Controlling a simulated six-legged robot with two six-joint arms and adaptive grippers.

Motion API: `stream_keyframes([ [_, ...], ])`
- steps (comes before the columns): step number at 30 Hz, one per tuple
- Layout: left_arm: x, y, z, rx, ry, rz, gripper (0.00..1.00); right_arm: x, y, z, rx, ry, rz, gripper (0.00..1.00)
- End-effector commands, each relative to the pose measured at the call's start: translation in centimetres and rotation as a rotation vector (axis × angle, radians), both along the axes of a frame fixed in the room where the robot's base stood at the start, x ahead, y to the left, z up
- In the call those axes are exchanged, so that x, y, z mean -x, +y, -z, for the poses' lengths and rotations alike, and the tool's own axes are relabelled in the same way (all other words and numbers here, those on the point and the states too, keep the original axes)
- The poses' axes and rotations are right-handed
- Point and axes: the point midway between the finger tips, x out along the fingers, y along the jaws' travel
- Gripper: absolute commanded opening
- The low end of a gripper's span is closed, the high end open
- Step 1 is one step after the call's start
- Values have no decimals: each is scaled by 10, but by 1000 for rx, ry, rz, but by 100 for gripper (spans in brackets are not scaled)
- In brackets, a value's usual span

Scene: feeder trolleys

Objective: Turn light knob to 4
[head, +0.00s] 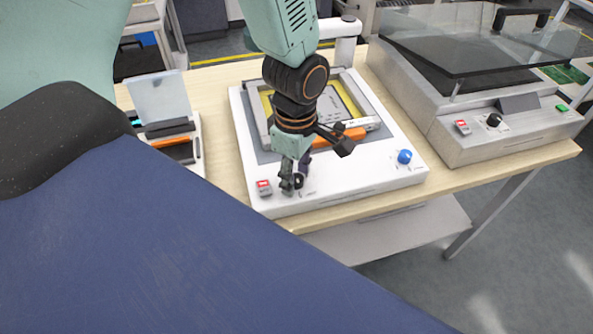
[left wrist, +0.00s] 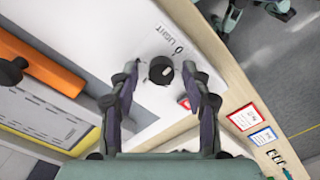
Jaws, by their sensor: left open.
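The light knob (left wrist: 161,69) is a round black dial beside the word LIGHT on a white panel in the left wrist view. A small pale mark shows on it, but I cannot read its setting. The knob (head: 298,181) is partly hidden by my gripper in the head view. It sits at the front left of the white machine (head: 345,190). My left gripper (head: 290,183) is open and points down at the panel. Its two dark fingers (left wrist: 160,78) stand on either side of the knob, with gaps visible. My right gripper is not in view.
A red switch (head: 264,187) is left of the knob, and a blue knob (head: 404,156) is at the panel's right. An orange bar (head: 345,138) crosses the machine's frame. A grey machine with a glass lid (head: 465,70) stands at the right. A small open device (head: 160,97) is at the left.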

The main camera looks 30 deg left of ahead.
Motion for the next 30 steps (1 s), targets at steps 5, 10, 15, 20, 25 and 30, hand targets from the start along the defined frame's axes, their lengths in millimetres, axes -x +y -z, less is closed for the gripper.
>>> stream_keyframes([
  [5, -1, 0, 0, -1, 1, 1, 39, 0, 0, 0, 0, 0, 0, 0],
  [10, -1, 0, 0, -1, 1, 0, 24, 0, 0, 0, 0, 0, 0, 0],
  [15, -1, 0, 0, -1, 2, 0, 10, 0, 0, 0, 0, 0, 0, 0],
  [20, -1, 0, 0, 0, 0, 0, 0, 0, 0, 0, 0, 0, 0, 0],
  [25, -1, 0, -1, 0, 1, 5, 0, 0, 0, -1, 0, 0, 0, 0],
  [30, -1, 0, -2, 0, 1, 47, 0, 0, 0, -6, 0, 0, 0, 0],
])
